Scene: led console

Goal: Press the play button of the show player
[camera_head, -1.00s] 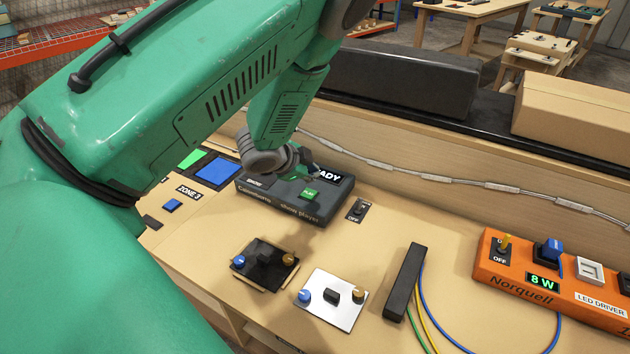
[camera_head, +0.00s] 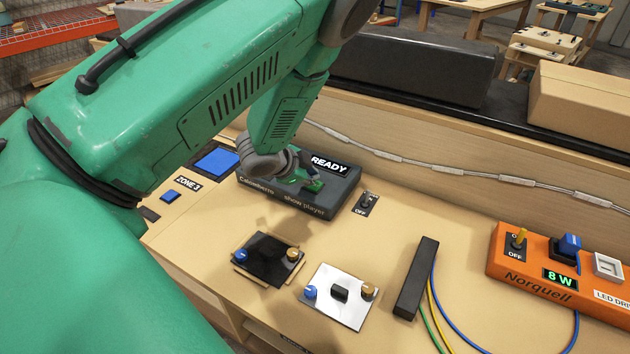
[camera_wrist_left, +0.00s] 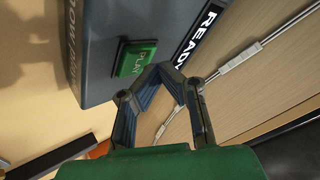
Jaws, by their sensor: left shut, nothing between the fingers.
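The show player (camera_head: 335,200) is a dark grey box on the wooden console, with a READY display on its top. Its green play button (camera_head: 314,186) shows just beside my left gripper (camera_head: 311,181) in the head view. My right gripper is not in view.
A small toggle switch (camera_head: 367,202) sits right of the player. In front are a black knob panel (camera_head: 268,260), a white one (camera_head: 338,312) and a black bar (camera_head: 416,280). The orange LED driver (camera_head: 520,282) is at the right. A cable (camera_head: 440,170) runs along the back board.

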